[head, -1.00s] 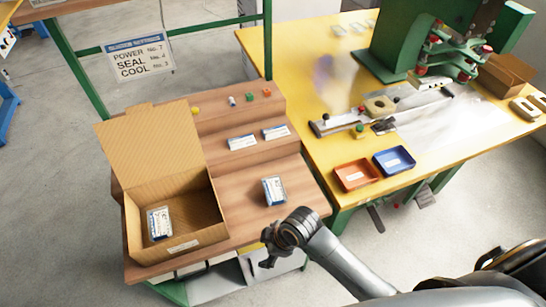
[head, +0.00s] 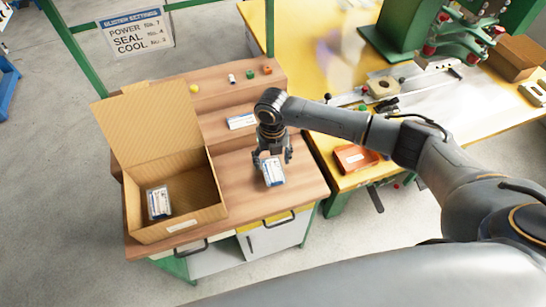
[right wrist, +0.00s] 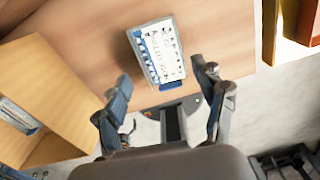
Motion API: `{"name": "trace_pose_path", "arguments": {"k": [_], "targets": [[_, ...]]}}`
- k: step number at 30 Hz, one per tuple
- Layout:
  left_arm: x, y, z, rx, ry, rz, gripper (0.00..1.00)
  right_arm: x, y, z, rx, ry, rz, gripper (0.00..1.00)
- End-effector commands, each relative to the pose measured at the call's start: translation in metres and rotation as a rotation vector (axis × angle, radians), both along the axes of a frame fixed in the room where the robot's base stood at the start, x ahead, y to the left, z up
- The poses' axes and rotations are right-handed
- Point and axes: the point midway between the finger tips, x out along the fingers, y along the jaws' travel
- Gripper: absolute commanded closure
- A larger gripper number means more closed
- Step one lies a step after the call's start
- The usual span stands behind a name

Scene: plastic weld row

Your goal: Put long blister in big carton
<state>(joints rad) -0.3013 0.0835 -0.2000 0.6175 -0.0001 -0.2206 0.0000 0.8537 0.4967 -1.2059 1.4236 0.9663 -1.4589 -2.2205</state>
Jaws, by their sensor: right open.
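The long blister (head: 273,172), a clear pack with a white and blue printed card, lies on the wooden bench to the right of the carton. The big carton (head: 180,228) stands open at the bench's left, its lid folded up. Another blister pack (head: 158,202) is inside it. My right gripper (head: 272,160) is open above the blister on the bench. In the right wrist view the blister (right wrist: 158,52) lies ahead of the parted fingers (right wrist: 165,90), not between them. My left gripper is not in view.
A further blister pack (head: 241,121) lies on the raised shelf behind. Small coloured pieces (head: 250,75) sit on the top step. A red tray (head: 355,158) stands on the yellow table to the right. Bench top between carton and blister is clear.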

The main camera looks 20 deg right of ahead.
Motion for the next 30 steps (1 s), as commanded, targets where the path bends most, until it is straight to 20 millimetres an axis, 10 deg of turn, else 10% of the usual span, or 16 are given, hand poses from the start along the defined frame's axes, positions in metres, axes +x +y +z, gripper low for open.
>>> {"name": "trace_pose_path", "arguments": {"k": [16, 30], "targets": [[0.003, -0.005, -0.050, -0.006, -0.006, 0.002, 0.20, 0.002, -0.003, -0.049, -0.006, 0.000, 0.016, 0.30], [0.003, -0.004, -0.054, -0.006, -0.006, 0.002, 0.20, 0.002, -0.003, -0.069, -0.005, -0.001, 0.016, 0.30]]}}
